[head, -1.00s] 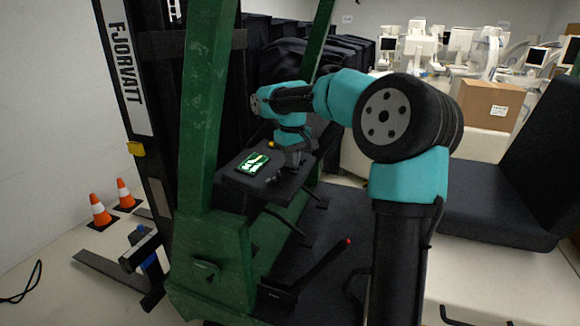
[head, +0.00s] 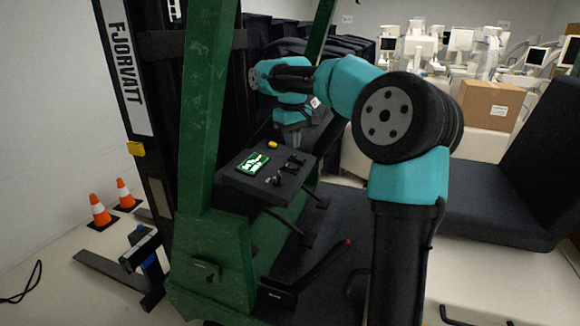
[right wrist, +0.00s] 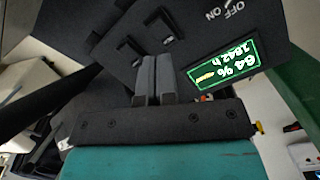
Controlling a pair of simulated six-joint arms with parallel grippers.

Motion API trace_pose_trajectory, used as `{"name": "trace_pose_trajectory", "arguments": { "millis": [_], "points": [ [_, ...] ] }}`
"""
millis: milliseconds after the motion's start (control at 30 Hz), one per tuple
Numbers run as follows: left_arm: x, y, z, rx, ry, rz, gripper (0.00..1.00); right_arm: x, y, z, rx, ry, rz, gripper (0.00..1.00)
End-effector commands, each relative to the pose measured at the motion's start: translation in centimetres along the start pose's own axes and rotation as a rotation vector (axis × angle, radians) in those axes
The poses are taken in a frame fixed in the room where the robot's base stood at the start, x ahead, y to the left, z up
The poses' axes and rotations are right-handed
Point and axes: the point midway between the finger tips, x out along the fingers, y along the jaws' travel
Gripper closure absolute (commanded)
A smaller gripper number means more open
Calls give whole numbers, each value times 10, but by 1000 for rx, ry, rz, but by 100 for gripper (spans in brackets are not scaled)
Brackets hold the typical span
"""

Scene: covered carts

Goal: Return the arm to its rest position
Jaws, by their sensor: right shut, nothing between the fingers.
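My right arm, teal and black, rises in front in the head view and bends over to the left. Its gripper (head: 289,147) hangs pointing down just above and behind the far edge of the black control panel (head: 244,189). In the right wrist view the two grey fingers of this gripper (right wrist: 155,62) lie together, shut and empty, over the panel (right wrist: 105,45). The panel has a lit green display (head: 253,163), which reads 64% and 1842 h in the right wrist view (right wrist: 224,62), and black switches (right wrist: 160,28) beside OFF and ON lettering. My left gripper is not in view.
A green frame post (head: 205,110) stands left of the panel, with a black mast behind it. A red-tipped lever (head: 325,262) rises below the panel. A black seat (head: 500,205) is at the right. Orange cones (head: 100,210) stand on the floor at the left.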

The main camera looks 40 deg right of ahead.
Motion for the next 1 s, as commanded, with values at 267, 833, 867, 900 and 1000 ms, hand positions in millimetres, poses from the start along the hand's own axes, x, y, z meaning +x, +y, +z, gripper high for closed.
{"name": "trace_pose_trajectory", "arguments": {
  "millis": [267, 833, 867, 900, 1000],
  "points": [
    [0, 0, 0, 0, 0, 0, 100, -10, 0, 0, 0, 0, 0, 100],
    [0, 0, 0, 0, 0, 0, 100, -27, 9, -4, -3, 96, 44, 100],
    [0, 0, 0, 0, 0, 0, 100, -33, 12, -6, -5, 128, 59, 100],
    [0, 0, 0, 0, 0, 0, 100, -43, 17, -9, -8, 180, 84, 100],
    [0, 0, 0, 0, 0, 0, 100, -78, 31, -15, -21, 344, 163, 100]
  ]
}}
